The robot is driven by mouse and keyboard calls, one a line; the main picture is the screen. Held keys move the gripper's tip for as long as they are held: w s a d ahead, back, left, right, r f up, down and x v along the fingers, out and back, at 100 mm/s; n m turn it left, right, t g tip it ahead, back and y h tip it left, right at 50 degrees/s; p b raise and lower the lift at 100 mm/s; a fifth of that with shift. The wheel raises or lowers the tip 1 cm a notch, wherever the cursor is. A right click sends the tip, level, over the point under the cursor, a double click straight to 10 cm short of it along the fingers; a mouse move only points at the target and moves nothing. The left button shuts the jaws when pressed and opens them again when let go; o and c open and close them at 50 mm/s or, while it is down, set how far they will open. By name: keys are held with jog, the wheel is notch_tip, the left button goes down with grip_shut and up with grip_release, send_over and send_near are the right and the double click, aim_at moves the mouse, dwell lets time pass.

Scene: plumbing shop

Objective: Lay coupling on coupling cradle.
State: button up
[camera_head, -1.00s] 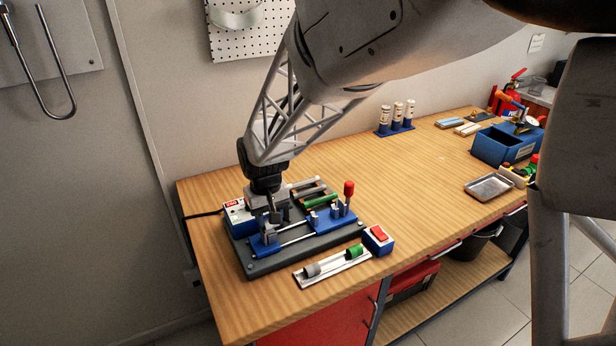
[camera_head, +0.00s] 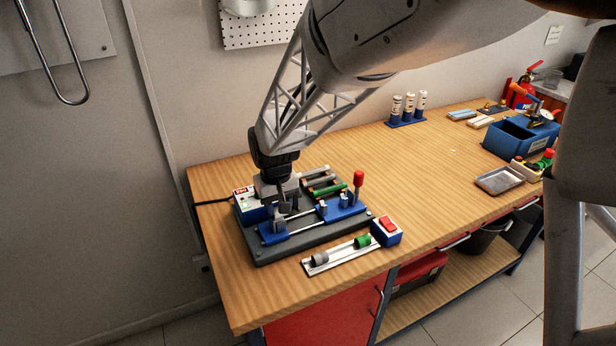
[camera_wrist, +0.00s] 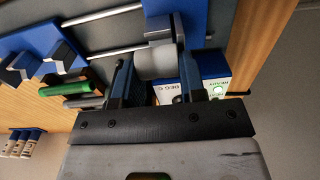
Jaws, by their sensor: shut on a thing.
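My gripper (camera_head: 283,207) is over the left part of the grey-based fixture, by its left blue clamp block (camera_head: 273,233). In the wrist view my gripper (camera_wrist: 156,75) is shut on a short light-grey cylinder, the coupling (camera_wrist: 155,62). It sits between the two fingers, close against a grey block (camera_wrist: 160,28) on the blue clamp. Whether it touches that block is unclear. The coupling is hard to make out in the head view behind the fingers. I cannot tell for sure which part is the coupling cradle.
Two steel rods (camera_wrist: 100,15) run between the blue blocks. A red-knobbed lever (camera_head: 358,183) stands at right. A green pipe (camera_head: 330,190) lies behind. In front are a pale strip (camera_head: 338,257) with grey and green pieces and a red-button box (camera_head: 387,230). The bench middle (camera_head: 425,180) is clear.

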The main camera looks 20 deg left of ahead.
jog(key=shift+s+d+f, duration=0.15)
jog(key=shift+s+f, duration=0.05)
jog(key=shift+f, duration=0.3)
jog(key=shift+s+d+f, duration=0.15)
jog(key=shift+f, duration=0.35)
jog(key=o, duration=0.8)
jog(key=shift+r, duration=0.35)
jog(key=shift+o, duration=0.9)
jog(key=shift+r, duration=0.35)
jog(key=r, duration=0.8)
jog(key=shift+w+a, duration=0.2)
jog(key=shift+w, duration=0.1)
jog(key=shift+r, duration=0.2)
